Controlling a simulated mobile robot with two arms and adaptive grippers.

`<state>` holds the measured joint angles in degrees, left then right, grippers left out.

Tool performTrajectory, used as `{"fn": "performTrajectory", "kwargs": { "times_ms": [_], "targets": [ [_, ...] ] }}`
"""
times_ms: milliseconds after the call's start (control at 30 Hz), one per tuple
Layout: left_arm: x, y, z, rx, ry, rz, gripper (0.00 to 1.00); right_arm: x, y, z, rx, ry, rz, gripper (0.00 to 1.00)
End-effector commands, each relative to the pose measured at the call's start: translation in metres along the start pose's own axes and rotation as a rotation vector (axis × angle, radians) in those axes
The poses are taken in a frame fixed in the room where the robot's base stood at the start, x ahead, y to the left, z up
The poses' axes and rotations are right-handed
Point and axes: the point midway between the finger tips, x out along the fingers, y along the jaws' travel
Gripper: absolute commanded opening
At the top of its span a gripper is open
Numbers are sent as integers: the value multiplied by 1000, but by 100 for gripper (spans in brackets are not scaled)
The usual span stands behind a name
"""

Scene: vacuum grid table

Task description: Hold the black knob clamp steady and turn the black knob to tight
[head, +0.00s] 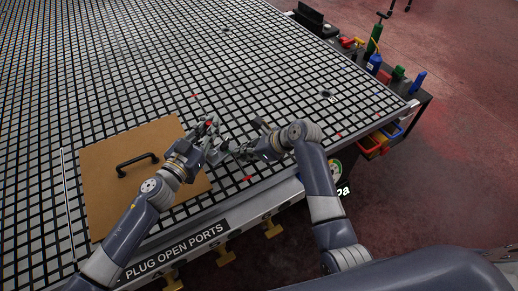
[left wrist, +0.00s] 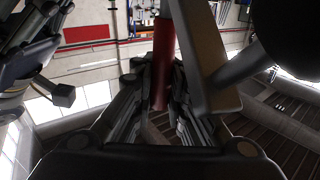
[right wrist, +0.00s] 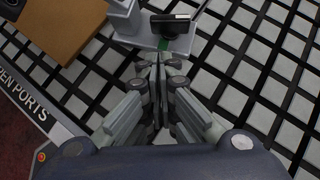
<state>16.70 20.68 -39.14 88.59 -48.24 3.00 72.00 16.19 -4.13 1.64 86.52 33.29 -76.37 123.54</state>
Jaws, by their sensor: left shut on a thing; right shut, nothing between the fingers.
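The clamp (head: 213,155) stands on the grid table near its front edge, mostly hidden between my grippers. My left gripper (head: 207,136) is shut on a dark red upright bar (left wrist: 161,60), which I take for the clamp's handle. A large black round part (left wrist: 290,35), probably the black knob, is close by at the upper right of the left wrist view. My right gripper (right wrist: 158,68) is shut and empty. Its tips point at a grey base with a black piece (right wrist: 172,24) and a green strip just beyond them; I cannot tell if they touch.
A brown board (head: 110,185) with a black handle (head: 137,163) lies left of the clamp. Small red bits lie on the grid table (head: 120,70). A side shelf with bottles and bins (head: 375,140) is at the right. The grid behind the clamp is mostly clear.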

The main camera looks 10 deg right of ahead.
Motion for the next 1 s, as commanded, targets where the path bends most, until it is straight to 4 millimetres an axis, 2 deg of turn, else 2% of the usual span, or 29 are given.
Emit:
{"fn": "performTrajectory", "kwargs": {
  "times_ms": [33, 300, 533, 800, 1000],
  "targets": [
    [0, 0, 2, 0, -3, 0, 0, -9, 2, -5, -1, -1, -4, 0],
    [-1, 0, 2, 1, -4, -1, 0, -61, 8, -3, -2, 0, -4, 0],
    [-1, -1, 2, 2, -4, -2, 0, -93, 13, -3, -1, 1, -3, 0],
    [-1, -1, 2, 2, -4, -2, 0, -106, 8, -9, 41, -1, -47, 0],
    [-1, -1, 2, 2, -4, -2, 0, -88, 7, -8, 44, -3, -45, 0]
  ]
}}
